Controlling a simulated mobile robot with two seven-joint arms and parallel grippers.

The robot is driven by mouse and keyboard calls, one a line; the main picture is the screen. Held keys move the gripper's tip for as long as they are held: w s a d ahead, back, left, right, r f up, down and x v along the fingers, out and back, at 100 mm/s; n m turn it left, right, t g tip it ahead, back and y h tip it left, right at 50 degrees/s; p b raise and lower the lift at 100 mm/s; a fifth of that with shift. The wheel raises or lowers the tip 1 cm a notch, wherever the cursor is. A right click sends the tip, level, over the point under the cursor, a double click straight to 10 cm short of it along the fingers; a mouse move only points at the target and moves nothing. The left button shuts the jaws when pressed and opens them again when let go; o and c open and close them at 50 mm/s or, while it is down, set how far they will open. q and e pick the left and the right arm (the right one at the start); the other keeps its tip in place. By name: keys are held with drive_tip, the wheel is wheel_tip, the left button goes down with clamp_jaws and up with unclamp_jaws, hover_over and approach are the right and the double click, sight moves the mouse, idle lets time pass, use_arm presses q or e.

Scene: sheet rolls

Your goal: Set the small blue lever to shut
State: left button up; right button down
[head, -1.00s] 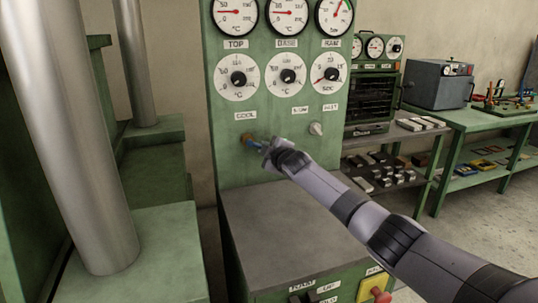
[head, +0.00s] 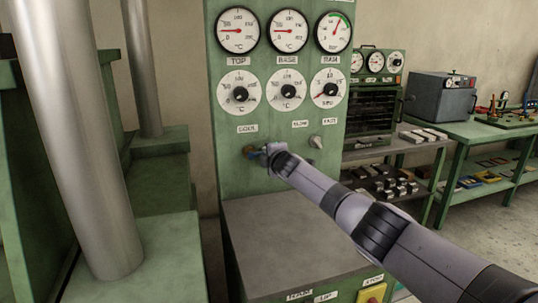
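The small blue lever (head: 257,155) sits on a brass fitting low on the green control panel, below the label that seems to read COOL (head: 247,128). Only part of the lever shows. My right arm comes in from the right, and its gripper (head: 268,153) is at the lever, covering its right side. The fingers are hidden behind the wrist, so I cannot tell whether they are open, shut or touching the lever. My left gripper is not in view.
The green panel (head: 220,185) carries gauges and dials above the lever. A small grey knob (head: 316,142) is right of it. A grey ledge (head: 285,240) juts out below. Steel columns (head: 70,140) stand at the left, a green bench (head: 470,128) at the right.

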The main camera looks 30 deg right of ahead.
drive_tip(key=shift+r, duration=0.1)
drive_tip(key=c, duration=1.1)
unclamp_jaws()
drive_tip(key=shift+s, duration=0.1)
drive_tip(key=shift+p+v, duration=0.55)
drive_tip(key=shift+v, duration=2.9)
